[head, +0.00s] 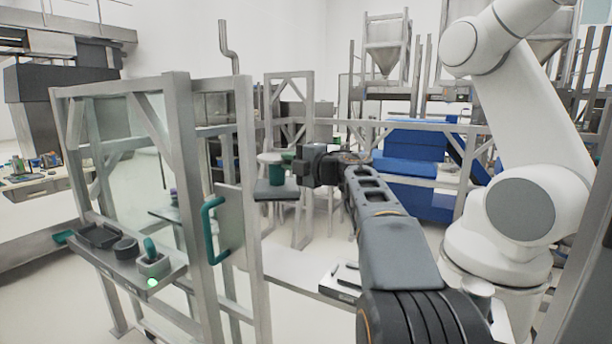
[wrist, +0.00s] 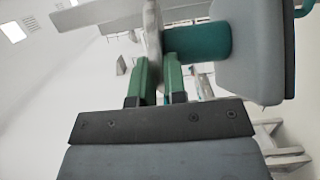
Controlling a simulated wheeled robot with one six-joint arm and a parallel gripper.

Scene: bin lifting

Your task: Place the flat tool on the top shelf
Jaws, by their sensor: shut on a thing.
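The flat tool is a grey plate (head: 275,190) with a teal handle part (head: 277,173), held out at the far end of my arm in the head view. In the wrist view its grey plate (wrist: 252,60) fills the upper right, and the teal cylinder (wrist: 200,42) joins it on the left. My gripper (head: 302,168) is beside the tool, with its green-padded fingers (wrist: 160,72) close together at the tool's handle end. The exact contact is partly hidden. I cannot tell which surface is the top shelf.
A metal-framed glass cabinet (head: 178,150) with a teal door handle (head: 211,228) stands left of the arm. Its front ledge (head: 125,266) holds several dark items. A white robot arm (head: 535,130) stands close on the right. Blue bins (head: 412,150) and metal frames stand behind.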

